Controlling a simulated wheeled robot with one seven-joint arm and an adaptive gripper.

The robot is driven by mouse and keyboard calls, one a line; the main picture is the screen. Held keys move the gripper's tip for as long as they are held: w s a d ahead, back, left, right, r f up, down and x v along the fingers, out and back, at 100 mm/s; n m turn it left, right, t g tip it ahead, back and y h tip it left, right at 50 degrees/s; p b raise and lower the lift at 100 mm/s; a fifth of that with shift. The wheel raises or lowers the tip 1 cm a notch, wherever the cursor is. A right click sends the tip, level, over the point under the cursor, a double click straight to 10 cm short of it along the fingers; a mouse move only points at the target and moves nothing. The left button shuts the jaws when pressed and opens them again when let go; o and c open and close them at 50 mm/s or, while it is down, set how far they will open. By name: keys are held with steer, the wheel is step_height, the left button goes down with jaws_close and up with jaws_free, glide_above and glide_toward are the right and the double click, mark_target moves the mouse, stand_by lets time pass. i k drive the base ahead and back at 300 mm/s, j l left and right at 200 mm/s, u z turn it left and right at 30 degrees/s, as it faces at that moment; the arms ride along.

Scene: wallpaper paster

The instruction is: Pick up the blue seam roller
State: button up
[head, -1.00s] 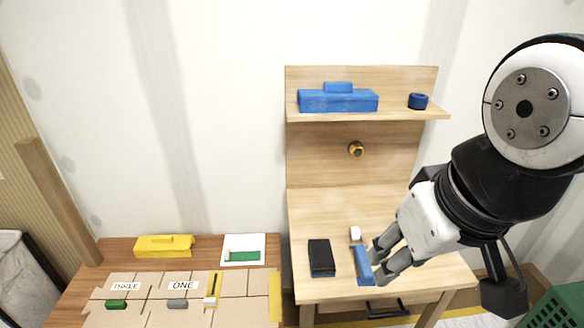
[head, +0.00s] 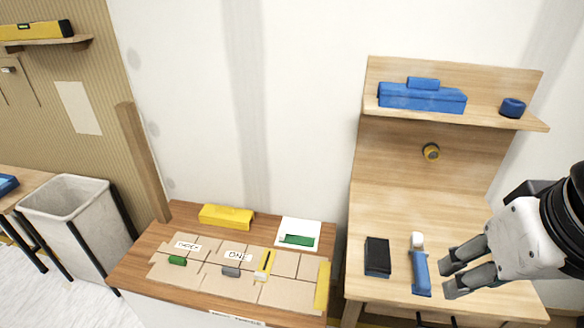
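The blue seam roller (head: 420,272) lies on the light wooden bench (head: 384,203) at the right, its white roller end pointing to the back and its blue handle to the front. My gripper (head: 446,280) comes in from the right edge of the head view. Its two grey fingers are spread apart with nothing between them. The fingertips point left and are just right of the roller's handle, apart from it in the picture. Their height above the bench is hard to tell.
A black block (head: 377,257) lies close to the left of the roller. A shelf above holds a blue toolbox (head: 422,98) and a blue tape roll (head: 512,108). The left table (head: 150,254) carries cardboard pieces, a yellow box (head: 227,216) and a white tray (head: 299,228).

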mark_target(422, 287)
steer(key=i+j+z, duration=0.2)
steer(key=j, duration=0.9)
steer(key=j+z, duration=0.2)
steer(key=j, duration=0.9)
steer(key=i, duration=0.05)
